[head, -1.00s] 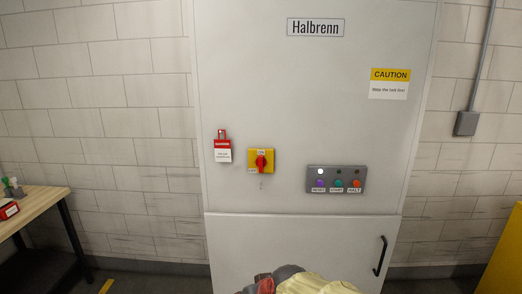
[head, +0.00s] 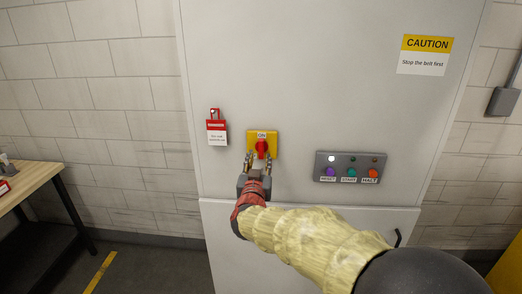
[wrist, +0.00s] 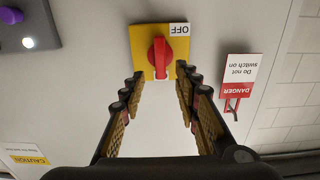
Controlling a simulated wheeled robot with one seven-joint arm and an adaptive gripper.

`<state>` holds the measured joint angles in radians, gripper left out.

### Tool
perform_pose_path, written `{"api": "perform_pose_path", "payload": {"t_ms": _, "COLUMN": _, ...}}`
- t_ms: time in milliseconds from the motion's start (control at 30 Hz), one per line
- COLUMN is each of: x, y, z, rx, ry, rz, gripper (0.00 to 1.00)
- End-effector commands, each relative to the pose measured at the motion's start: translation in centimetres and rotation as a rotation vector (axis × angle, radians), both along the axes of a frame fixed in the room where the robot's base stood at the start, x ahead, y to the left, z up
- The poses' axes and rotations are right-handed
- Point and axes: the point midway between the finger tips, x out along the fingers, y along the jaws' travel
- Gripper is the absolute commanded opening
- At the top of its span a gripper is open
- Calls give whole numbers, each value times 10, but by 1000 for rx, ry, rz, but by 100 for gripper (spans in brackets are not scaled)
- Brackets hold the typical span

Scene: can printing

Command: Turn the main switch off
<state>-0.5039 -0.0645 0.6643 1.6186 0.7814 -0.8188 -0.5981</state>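The main switch is a red rotary handle (head: 262,147) on a yellow plate (head: 275,139) on the grey cabinet door. Its handle stands upright, in line with the ON label above it. In the wrist view, which is upside down, the red handle (wrist: 160,55) sits on the yellow plate (wrist: 138,42) beside the OFF label (wrist: 179,29). My gripper (head: 257,160) is open and empty, just in front of and slightly below the switch. In the wrist view, the gripper's fingertips (wrist: 160,74) are spread to both sides of the handle; contact cannot be told.
A red padlock with a danger tag (head: 217,127) hangs left of the switch. A button panel (head: 349,168) with a lit white lamp is to the right. A caution sign (head: 424,54) is higher up. A wooden table (head: 25,188) stands at far left.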

Motion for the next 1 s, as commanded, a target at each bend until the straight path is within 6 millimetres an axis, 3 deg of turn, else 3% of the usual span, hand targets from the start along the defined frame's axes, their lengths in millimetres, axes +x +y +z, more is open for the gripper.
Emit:
{"api": "perform_pose_path", "payload": {"t_ms": 400, "x": 59, "y": -2, "z": 0, "rx": 2, "ry": 0, "rz": 3, "gripper": 32}}
{"api": "perform_pose_path", "payload": {"t_ms": 800, "x": 67, "y": -2, "z": 0, "rx": 2, "ry": 1, "rz": 3, "gripper": 32}}
{"api": "perform_pose_path", "payload": {"t_ms": 1000, "x": 67, "y": -2, "z": 0, "rx": 2, "ry": 1, "rz": 3, "gripper": 21}}
